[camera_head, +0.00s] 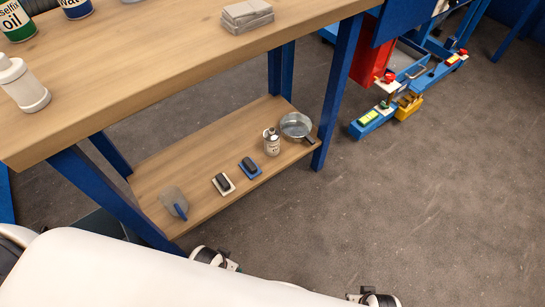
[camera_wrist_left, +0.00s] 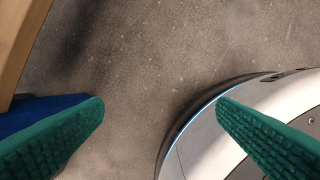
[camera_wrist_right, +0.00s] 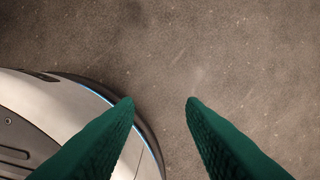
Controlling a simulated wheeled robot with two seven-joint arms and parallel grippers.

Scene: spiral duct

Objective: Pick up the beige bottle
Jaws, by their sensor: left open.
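A smaller bottle (camera_head: 272,142), greyish with a label, stands on the lower shelf beside a pan. My left gripper (camera_wrist_left: 160,100) is open and empty over the floor, with its green fingers wide apart. My right gripper (camera_wrist_right: 160,100) has its green fingertips apart, with nothing between them, also above the floor. Neither bottle shows in a wrist view.
The lower shelf (camera_head: 215,160) holds a round metal pan (camera_head: 296,125), two small blocks and a trowel-like tool (camera_head: 174,202).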

